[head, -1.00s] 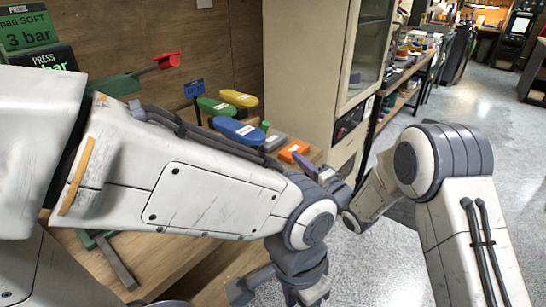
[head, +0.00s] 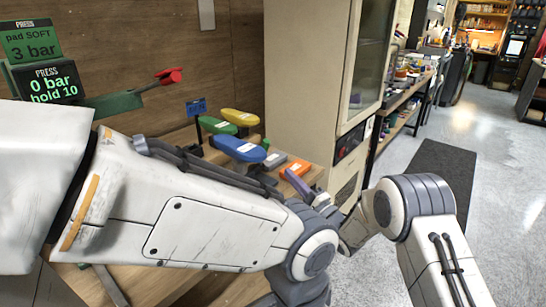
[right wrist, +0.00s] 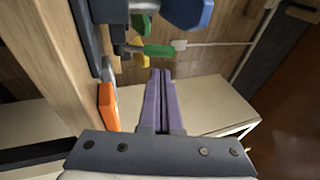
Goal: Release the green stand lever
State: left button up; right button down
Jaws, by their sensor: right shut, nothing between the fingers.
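The green stand (head: 112,104) is at the left on the bench, partly hidden by my left arm. Its lever (head: 168,76) has a red tip and points up to the right. A screen by it reads "0 bar hold 10" (head: 48,84). My right gripper (head: 298,186) is well right of the lever, near the bench's right end by the orange block. In the right wrist view its purple fingers (right wrist: 158,98) are together and empty. My left arm crosses the foreground; its gripper is not visible.
Blue (head: 238,149), green (head: 217,125) and yellow (head: 240,117) shoe-shaped pads stand on the bench. An orange block (head: 294,168) lies near its right end. A beige cabinet (head: 305,75) stands behind. The floor at right holds a dark mat (head: 440,170).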

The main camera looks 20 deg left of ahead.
aim_at(267, 150)
jog(key=x, duration=0.9)
jog(key=shift+a+p, duration=0.1)
jog(key=shift+p, duration=0.2)
jog(key=shift+r, duration=0.1)
